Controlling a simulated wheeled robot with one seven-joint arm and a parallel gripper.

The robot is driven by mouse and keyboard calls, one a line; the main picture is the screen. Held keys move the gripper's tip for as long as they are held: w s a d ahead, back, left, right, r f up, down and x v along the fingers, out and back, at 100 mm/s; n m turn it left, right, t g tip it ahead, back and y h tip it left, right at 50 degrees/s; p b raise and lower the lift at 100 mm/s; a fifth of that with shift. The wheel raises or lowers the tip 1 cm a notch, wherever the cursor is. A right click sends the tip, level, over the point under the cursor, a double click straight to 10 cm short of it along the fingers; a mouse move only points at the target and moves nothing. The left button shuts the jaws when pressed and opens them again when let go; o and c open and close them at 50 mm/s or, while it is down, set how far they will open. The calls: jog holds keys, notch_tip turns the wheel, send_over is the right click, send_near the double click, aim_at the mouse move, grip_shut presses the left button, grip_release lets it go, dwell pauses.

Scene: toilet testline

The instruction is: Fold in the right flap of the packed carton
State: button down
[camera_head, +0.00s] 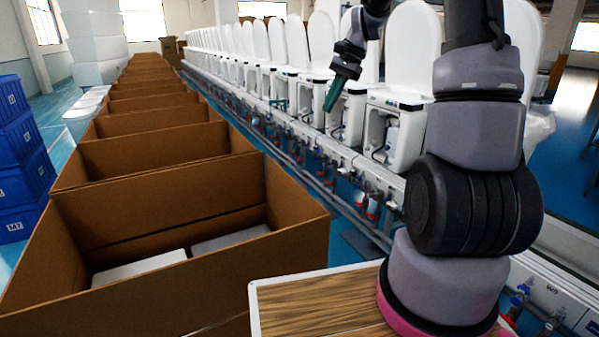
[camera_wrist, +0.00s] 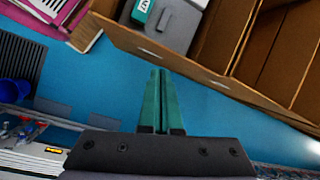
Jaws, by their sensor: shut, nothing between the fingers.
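The nearest open brown carton (camera_head: 190,220) stands at the lower left of the head view, with pale box-shaped contents (camera_head: 140,268) low inside. Its right side panel with the flap (camera_head: 297,215) stands up; I cannot tell the fold line between wall and flap. In the wrist view a long cardboard edge (camera_wrist: 205,75) runs diagonally, with a grey and white item (camera_wrist: 170,22) beyond it. My gripper (camera_head: 331,100) has teal fingers. They are shut and empty, over blue floor in the wrist view (camera_wrist: 157,78), apparently outside the cardboard edge; contact is not visible.
More open cartons (camera_head: 150,155) run back in a row. A line of white toilets (camera_head: 400,120) on a rail with pipes stands to the right. Blue crates (camera_head: 20,150) are stacked at the left. A blue floor strip lies between cartons and toilets.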

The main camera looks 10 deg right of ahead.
jog(key=w+d+f+m+g+y, duration=0.15)
jog(key=w+f, duration=0.25)
jog(key=f, duration=0.4)
jog(key=w+d+f+m+g+y, duration=0.1)
jog(key=w+d+f+m+y, duration=0.2)
jog(key=f, duration=0.5)
jog(key=w+a+r+x, duration=0.1)
jog(key=a+r+x, duration=0.1)
jog(key=x, duration=1.2)
jog(key=shift+h, duration=0.25)
